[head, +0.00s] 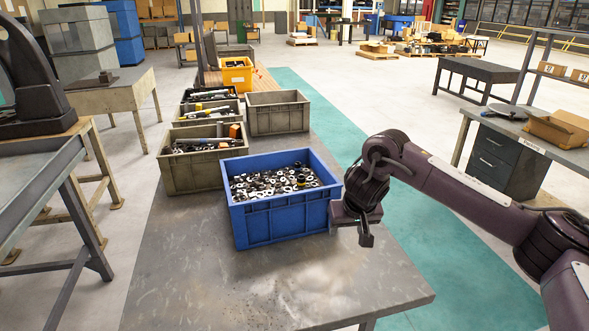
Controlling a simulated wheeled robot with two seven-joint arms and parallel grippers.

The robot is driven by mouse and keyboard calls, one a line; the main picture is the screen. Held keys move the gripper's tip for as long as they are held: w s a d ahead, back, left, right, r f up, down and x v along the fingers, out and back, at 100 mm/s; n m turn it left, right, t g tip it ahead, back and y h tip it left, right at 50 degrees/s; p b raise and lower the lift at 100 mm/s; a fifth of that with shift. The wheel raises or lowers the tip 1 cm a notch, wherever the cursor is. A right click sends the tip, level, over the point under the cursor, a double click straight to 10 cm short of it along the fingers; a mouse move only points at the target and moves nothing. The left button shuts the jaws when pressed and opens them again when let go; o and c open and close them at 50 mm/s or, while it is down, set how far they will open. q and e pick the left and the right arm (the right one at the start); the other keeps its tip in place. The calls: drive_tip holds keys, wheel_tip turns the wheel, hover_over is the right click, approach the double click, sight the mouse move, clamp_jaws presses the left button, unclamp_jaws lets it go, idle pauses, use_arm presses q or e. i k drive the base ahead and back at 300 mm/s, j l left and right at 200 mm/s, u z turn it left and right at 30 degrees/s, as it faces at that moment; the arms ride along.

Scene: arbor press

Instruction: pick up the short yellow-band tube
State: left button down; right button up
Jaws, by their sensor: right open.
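I cannot pick out the short yellow-band tube for certain. Long tube-like items with some light and yellowish parts lie in the grey-green bins at the left, too small to tell apart. My right gripper (355,230) is open, pointing down just off the right side of the blue crate (286,225), near the table's right edge. Nothing shows between its fingers. My left gripper is not in view.
The blue crate holds many small metal rings and nuts. A front-left bin (190,178), another bin behind it, an empty-looking bin (277,121) and a yellow crate (237,77) stand farther back. The near part of the table (270,290) is clear.

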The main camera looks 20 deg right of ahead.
sight(301, 179)
drive_tip(key=i, duration=1.1)
